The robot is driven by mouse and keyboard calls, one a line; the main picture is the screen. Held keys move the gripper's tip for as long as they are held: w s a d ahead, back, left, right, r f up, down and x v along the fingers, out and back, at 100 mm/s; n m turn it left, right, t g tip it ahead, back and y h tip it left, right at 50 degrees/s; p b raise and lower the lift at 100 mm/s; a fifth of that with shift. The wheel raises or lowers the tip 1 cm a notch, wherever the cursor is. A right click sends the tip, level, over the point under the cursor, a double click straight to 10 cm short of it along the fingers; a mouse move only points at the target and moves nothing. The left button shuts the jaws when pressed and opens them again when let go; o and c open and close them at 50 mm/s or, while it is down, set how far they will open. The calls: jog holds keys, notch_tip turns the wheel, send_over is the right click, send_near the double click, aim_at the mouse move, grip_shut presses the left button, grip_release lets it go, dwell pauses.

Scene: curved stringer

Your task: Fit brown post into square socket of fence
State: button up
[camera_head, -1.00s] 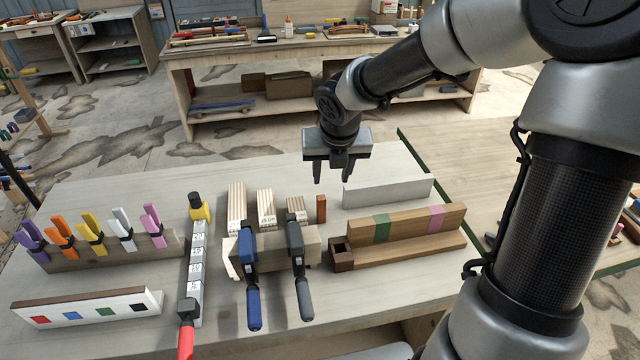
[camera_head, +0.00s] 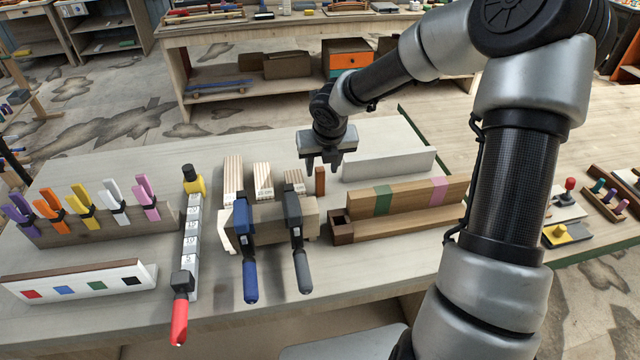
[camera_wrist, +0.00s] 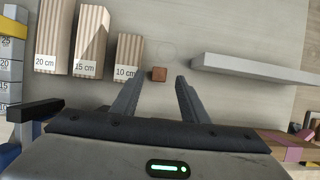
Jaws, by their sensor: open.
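The brown post (camera_head: 320,181) stands upright on the table, right of the striped wood blocks. In the wrist view its square top (camera_wrist: 159,74) lies ahead of the fingertips, between their lines. My gripper (camera_head: 322,166) is open and empty, close above and behind the post in the head view; it also shows in the wrist view (camera_wrist: 156,84). The fence (camera_head: 405,205) is a long wooden piece with a green and a pink band. Its dark brown square socket (camera_head: 341,227) is at the left end, with a dark hollow top.
Striped blocks (camera_head: 263,177) stand left of the post. A pale upright board (camera_head: 388,165) is to its right. A blue clamp (camera_head: 245,245) and a grey clamp (camera_head: 297,240) stick out in front, left of the socket. Bare table lies behind the post.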

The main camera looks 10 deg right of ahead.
aim_at(321, 170)
jog(key=x, duration=0.4)
jog(key=shift+w+a+b, duration=0.1)
jog(key=shift+w+b, duration=0.05)
jog(key=shift+b, duration=0.15)
grip_shut()
